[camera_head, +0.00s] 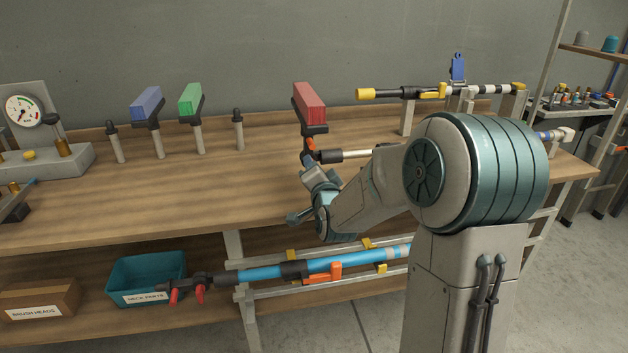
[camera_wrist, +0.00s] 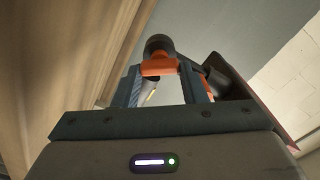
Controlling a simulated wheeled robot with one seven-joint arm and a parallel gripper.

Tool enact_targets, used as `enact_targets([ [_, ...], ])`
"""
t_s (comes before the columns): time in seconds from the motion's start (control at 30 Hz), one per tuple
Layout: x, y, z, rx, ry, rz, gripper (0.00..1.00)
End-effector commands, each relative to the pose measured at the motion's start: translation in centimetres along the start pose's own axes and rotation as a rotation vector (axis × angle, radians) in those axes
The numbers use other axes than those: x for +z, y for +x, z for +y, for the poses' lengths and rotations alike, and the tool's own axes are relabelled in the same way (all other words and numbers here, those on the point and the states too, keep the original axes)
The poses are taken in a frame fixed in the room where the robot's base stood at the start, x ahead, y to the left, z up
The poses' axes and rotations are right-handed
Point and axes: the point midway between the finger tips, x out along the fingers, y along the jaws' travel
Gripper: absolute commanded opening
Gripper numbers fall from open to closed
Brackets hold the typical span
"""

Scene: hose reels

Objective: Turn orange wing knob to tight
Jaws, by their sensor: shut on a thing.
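The orange wing knob (camera_head: 311,144) is on the dark neck just below the red brush head (camera_head: 309,103), at the bench's middle. In the wrist view the orange knob (camera_wrist: 160,67) lies between the fingertips, with a dark round part beyond it. My gripper (camera_head: 309,160) reaches up to it from below and in front. In the wrist view my gripper (camera_wrist: 163,75) has one finger on each side of the orange piece and is shut on it. The knob's far side is hidden, and I cannot read how tight it is.
A pole with a cream section (camera_head: 350,155) runs right from the neck, partly behind my arm. Blue (camera_head: 147,103) and green (camera_head: 190,98) brush heads stand on posts to the left. A yellow-ended pole (camera_head: 385,94) rests behind right. A blue pole (camera_head: 345,263) lies below the bench (camera_head: 215,185).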

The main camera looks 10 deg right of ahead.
Motion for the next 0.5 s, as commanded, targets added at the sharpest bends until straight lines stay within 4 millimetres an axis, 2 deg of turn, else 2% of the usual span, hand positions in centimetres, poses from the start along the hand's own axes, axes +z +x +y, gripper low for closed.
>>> enact_targets([
  [0.5,0.1,0.01,0.34,-0.001,0.439,0.001,0.15],
])
